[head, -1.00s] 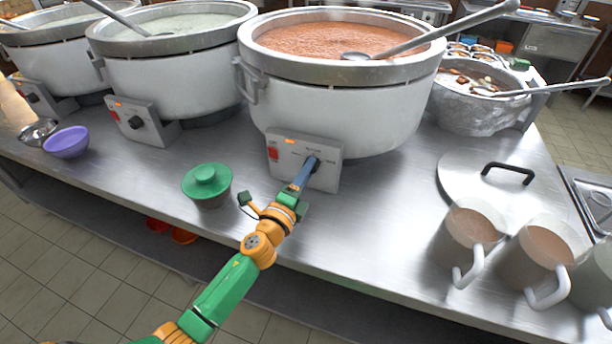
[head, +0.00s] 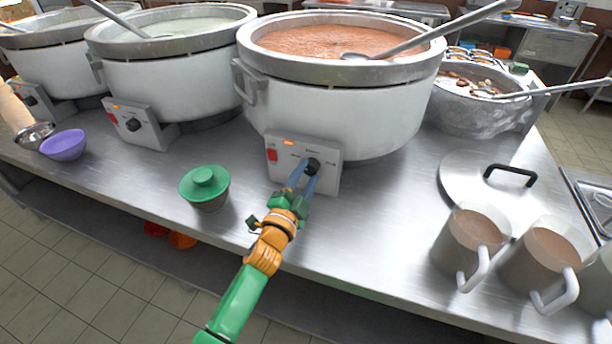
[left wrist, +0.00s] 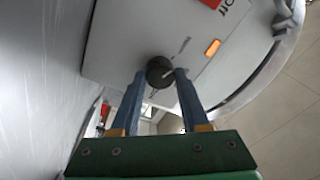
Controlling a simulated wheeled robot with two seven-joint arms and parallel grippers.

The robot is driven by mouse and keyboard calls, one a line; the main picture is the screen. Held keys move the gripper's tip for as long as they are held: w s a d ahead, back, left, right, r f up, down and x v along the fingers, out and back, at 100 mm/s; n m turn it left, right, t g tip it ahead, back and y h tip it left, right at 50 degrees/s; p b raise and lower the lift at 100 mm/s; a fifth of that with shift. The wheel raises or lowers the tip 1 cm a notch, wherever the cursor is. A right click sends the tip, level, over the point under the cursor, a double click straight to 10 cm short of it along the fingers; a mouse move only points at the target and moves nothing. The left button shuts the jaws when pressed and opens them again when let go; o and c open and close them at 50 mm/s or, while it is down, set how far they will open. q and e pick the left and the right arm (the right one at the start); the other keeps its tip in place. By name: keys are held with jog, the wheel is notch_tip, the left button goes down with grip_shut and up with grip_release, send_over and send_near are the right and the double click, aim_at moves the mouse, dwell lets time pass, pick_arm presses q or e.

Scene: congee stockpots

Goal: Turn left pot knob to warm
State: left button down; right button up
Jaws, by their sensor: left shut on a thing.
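My left gripper (head: 304,177) is at the control box (head: 328,178) on the front of the pot of red-orange congee (head: 340,105). Its two blue fingers are on either side of the round black knob (head: 312,166), shut on it. In the left wrist view the fingertips (left wrist: 160,78) flank the dark knob (left wrist: 159,71), which has a pale pointer line. The box has a red switch (head: 272,155) and a lit orange lamp (head: 289,143). Further left stand a pot of pale congee (head: 175,75) with its own knob (head: 134,124) and another pot (head: 55,70). My right gripper is out of view.
A purple bowl (head: 64,145) is at the far left. Mugs (head: 467,240) and a pot lid (head: 485,190) are at the right. Bare steel counter (head: 385,210) lies between.

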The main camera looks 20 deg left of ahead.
pick_arm(q)
jog(key=shift+r+n, duration=0.15)
jog(key=shift+n, duration=0.35)
jog(key=shift+c, duration=2)
grip_release()
jog(key=s, duration=0.7)
jog(key=shift+a+f, duration=0.15)
jog(key=shift+f, duration=0.2)
jog(key=shift+f, duration=0.1)
